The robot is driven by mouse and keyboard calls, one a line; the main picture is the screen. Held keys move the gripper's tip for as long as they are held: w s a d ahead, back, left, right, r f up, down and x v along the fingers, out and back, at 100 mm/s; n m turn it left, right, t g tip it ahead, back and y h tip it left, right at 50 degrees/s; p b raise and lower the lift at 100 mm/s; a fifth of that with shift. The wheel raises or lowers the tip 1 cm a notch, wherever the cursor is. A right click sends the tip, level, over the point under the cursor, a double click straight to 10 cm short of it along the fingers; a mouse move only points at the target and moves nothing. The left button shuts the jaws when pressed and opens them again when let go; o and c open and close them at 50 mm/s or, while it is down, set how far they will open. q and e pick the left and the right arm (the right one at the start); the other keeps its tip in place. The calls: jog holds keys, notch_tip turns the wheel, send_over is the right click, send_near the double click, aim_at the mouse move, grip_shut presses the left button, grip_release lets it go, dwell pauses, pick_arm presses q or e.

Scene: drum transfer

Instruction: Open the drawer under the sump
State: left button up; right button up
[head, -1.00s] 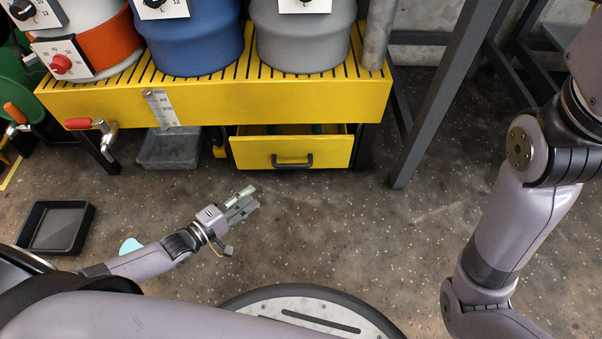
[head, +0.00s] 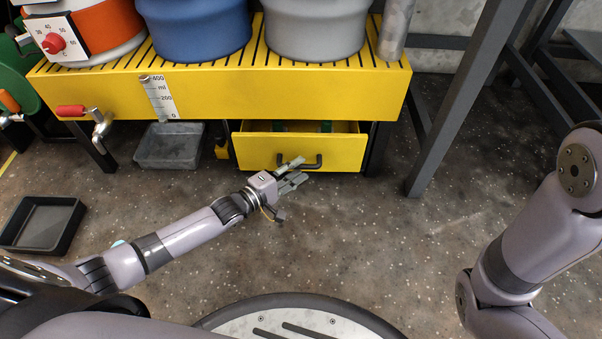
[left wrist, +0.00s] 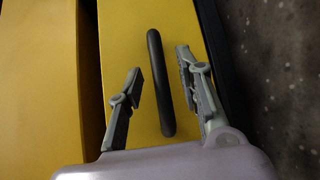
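The yellow drawer (head: 345,150) under the yellow sump (head: 230,92) stands partly out, with a gap along its top. Its black handle (head: 312,163) is on the front face. My left gripper (head: 296,173) is at the drawer front, by the handle. In the left wrist view the black handle (left wrist: 160,85) lies between the two open fingers of my left gripper (left wrist: 165,90), with room on both sides. The fingers do not look closed on it. My right arm shows at the right of the head view, but its gripper is out of view.
Blue (head: 198,30) and grey (head: 315,25) drums stand on the slatted sump top. A grey tray (head: 168,150) sits on the floor left of the drawer, and a black tray (head: 45,222) lies at far left. A grey post (head: 455,110) stands at right. The floor before the drawer is clear.

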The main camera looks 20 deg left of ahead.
pick_arm(q)
jog(key=shift+b+x, duration=0.4)
jog(key=shift+x, duration=0.7)
jog(key=shift+c, duration=0.4)
grip_shut()
